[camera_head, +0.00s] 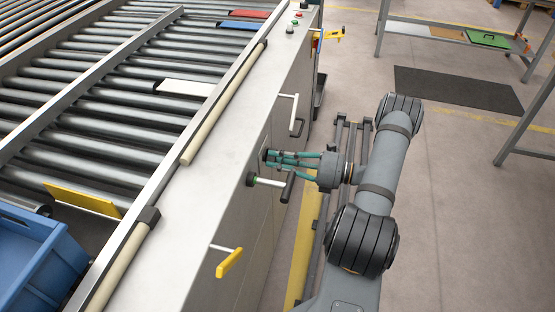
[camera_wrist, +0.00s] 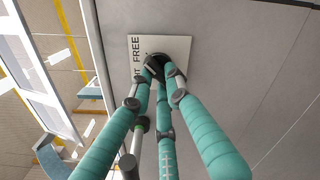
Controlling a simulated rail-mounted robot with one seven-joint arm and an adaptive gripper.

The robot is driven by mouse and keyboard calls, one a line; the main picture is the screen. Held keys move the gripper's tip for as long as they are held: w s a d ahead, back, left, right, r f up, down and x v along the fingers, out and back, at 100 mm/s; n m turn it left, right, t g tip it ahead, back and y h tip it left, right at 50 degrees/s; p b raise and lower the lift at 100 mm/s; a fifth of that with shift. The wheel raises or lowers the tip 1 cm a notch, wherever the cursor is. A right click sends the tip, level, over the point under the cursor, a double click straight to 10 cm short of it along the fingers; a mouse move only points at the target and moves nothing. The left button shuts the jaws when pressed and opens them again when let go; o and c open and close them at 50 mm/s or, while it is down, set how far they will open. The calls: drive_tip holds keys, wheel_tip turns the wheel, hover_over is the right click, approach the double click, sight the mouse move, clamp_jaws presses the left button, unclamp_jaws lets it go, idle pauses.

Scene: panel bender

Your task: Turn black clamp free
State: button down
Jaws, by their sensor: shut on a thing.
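The black clamp (camera_wrist: 155,68) sits on a pale label plate (camera_wrist: 174,50) on the grey machine side, in the wrist view. The plate reads "FREE" along its left edge, with part of another word below. My gripper (camera_wrist: 158,72) has its teal fingers closed around the clamp, hiding much of it and its exact turn angle. In the head view my gripper (camera_head: 270,157) reaches in from the right to the machine's side, with its fingertips at the dark clamp.
Just below my gripper, a lever with a black grip (camera_head: 288,187) juts from the machine. A yellow-handled lever (camera_head: 230,262) is nearer, and a white-handled one (camera_head: 294,108) farther along. Rollers (camera_head: 120,100) and a blue crate (camera_head: 35,262) lie left. Open floor lies right.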

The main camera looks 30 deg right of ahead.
drive_tip(key=c, duration=1.7)
unclamp_jaws()
drive_tip(key=shift+o, duration=0.2)
drive_tip(key=v, duration=1.2)
drive_tip(key=shift+s, duration=0.1)
